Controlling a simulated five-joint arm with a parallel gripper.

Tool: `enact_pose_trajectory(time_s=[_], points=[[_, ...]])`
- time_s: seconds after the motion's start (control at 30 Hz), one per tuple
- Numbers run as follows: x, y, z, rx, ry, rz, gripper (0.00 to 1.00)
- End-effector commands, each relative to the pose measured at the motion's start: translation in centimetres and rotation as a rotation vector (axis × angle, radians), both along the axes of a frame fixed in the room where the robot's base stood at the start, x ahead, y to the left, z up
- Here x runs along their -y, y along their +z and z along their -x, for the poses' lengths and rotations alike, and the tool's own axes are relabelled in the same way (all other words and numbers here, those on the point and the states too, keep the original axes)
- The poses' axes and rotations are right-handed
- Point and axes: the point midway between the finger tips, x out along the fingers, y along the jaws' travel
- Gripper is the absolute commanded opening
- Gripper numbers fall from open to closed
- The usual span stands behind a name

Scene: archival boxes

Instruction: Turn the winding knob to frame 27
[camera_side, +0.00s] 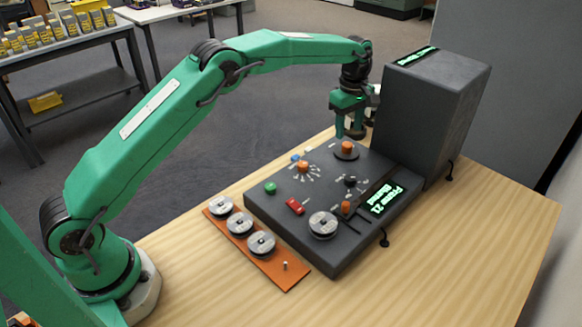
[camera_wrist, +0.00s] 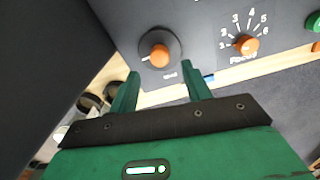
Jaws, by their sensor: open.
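The winding knob (camera_side: 347,147) is an orange cap on a dark round base at the back of the dark console (camera_side: 335,259). In the wrist view the orange knob (camera_wrist: 159,54) lies just ahead of my fingertips, between their lines. My gripper (camera_side: 350,128) is open and empty above the knob; its fingers (camera_wrist: 162,88) stand apart and do not appear to touch it. A lit green display (camera_side: 387,199) seems to read "Frame 21", with a second line that I cannot read surely.
A tall dark box (camera_side: 425,110) stands right beside my gripper. The orange focus knob (camera_side: 303,166) with its number scale is nearby. An orange tray (camera_side: 262,257) with several reels lies in front of the console. The wooden table (camera_side: 480,260) is clear at the right.

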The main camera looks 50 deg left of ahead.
Motion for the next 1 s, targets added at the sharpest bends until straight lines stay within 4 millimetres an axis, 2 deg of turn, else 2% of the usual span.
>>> enact_pose_trajectory(time_s=[0.2,0.4,0.8,0.87,1.0], points=[[0.0,-2.8,0.0,-0.002,0.000,0.000,0.48],[0.0,-4.6,-0.1,0.000,0.000,0.000,0.48],[0.0,-5.2,-0.1,0.001,0.000,0.000,0.48],[0.0,-5.2,-0.1,0.001,0.000,0.000,0.39],[0.0,-5.2,-0.1,0.001,0.000,0.000,0.11]])
